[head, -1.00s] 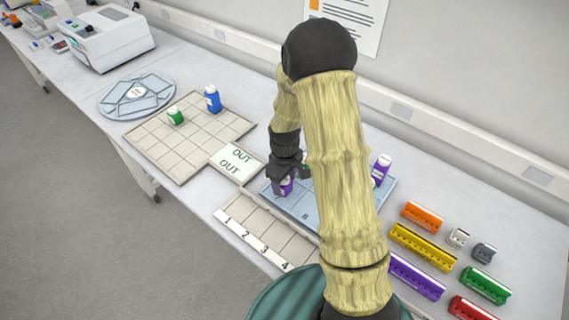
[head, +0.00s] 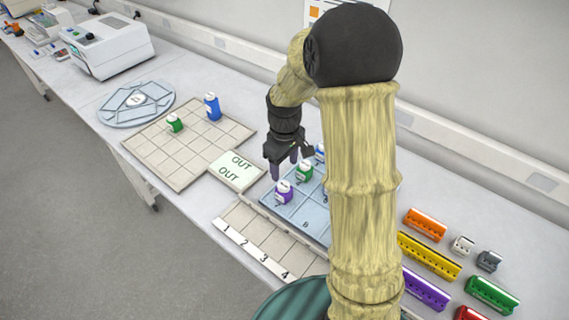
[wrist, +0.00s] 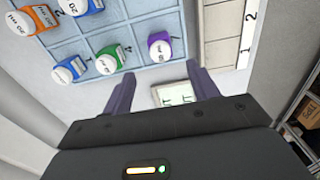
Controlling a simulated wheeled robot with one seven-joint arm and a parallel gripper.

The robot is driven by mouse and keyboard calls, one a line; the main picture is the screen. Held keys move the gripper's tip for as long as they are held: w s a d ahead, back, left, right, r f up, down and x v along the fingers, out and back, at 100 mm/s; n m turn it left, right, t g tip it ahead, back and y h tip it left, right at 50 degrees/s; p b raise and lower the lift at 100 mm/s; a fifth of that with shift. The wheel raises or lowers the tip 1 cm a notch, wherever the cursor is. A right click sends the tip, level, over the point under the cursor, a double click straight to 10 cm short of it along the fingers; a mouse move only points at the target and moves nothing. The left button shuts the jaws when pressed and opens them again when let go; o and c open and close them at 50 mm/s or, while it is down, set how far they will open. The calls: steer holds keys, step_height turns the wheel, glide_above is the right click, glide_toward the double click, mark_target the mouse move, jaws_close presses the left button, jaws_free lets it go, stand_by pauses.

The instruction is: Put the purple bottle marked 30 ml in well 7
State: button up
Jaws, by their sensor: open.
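A purple bottle (head: 283,192) with a white cap stands upright in a cell at the near-left corner of the blue tray (head: 311,217). It also shows in the wrist view (wrist: 160,47), its cap print too small to read surely. My gripper (head: 284,168) is open and empty, above and slightly apart from that bottle. In the wrist view its two fingers (wrist: 160,80) are spread with nothing between them. A pale numbered strip (head: 250,243) shows 1 to 4 in front of the tray. I see no number 7; my arm hides part of that area.
A green bottle (head: 304,171) and a blue bottle (head: 320,152) stand close by in the tray; an orange-capped-side bottle (wrist: 27,22) shows in the wrist view. A card marked OUT (head: 236,171) lies left. A beige grid (head: 178,152) holds two bottles. Coloured racks (head: 428,254) stand right.

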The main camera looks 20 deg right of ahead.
steer(key=s+r+m+t, duration=0.2)
steer(key=s+m, duration=0.5)
steer(key=s, duration=0.7)
steer(key=shift+s+r+t, duration=0.2)
steer(key=shift+r+t, duration=0.1)
steer(key=shift+r, duration=0.45)
